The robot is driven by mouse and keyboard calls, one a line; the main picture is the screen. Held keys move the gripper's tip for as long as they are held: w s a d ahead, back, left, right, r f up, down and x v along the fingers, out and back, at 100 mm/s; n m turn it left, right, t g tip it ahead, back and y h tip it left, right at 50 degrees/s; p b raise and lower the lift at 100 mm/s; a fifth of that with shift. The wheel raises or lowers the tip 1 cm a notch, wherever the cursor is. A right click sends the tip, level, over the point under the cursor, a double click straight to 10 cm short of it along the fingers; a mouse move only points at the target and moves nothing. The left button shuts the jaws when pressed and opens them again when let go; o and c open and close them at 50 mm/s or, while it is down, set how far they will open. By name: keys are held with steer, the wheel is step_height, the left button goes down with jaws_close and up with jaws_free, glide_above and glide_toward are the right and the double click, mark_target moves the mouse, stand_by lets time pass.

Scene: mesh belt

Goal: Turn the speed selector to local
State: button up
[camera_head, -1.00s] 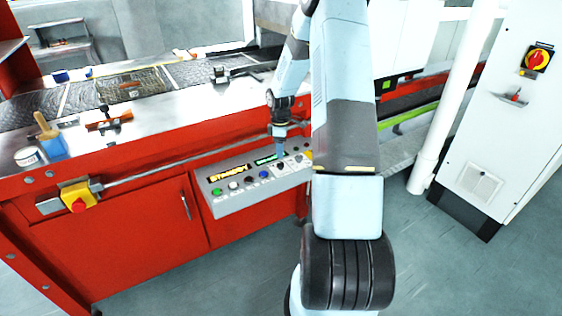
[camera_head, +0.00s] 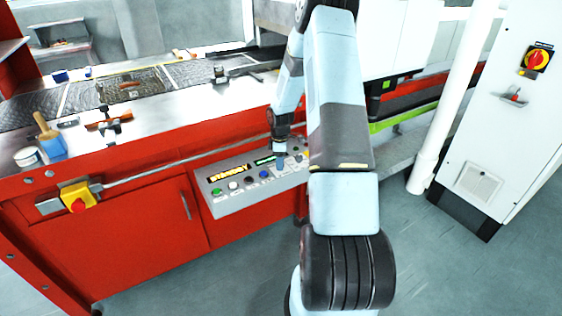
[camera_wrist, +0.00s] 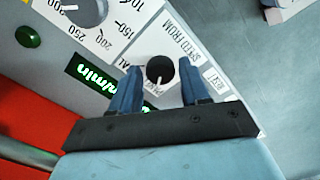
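The speed selector (camera_wrist: 159,69) is a round black knob on a white plate labelled "SPEED FROM" in the wrist view. Its pale pointer mark is at its lower edge in that picture, toward a label partly covered by my gripper. A label ending in "AL" shows by the left finger; another small label is by the right finger. My gripper (camera_wrist: 160,82) is open, with one blue finger on each side of the knob and gaps visible between. In the head view my gripper (camera_head: 280,148) is over the control panel (camera_head: 232,203) and hides the selector.
A dial (camera_wrist: 85,8) with numbers, a green button (camera_wrist: 28,37) and a green-lit display (camera_wrist: 95,82) are beside the selector. The panel sits on the red machine front (camera_head: 140,225). A yellow box with a red button (camera_head: 78,198) is farther left. A grey cabinet (camera_head: 500,130) stands right.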

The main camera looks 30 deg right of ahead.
steer(key=c, duration=0.7)
steer(key=shift+d, duration=0.15)
steer(key=shift+c, duration=0.3)
steer(key=shift+m, duration=1.1)
steer(key=m, duration=0.4)
steer(key=shift+w, duration=0.1)
steer(key=m, duration=0.4)
steer(key=shift+r+m, duration=0.1)
steer(key=shift+m, duration=1.7)
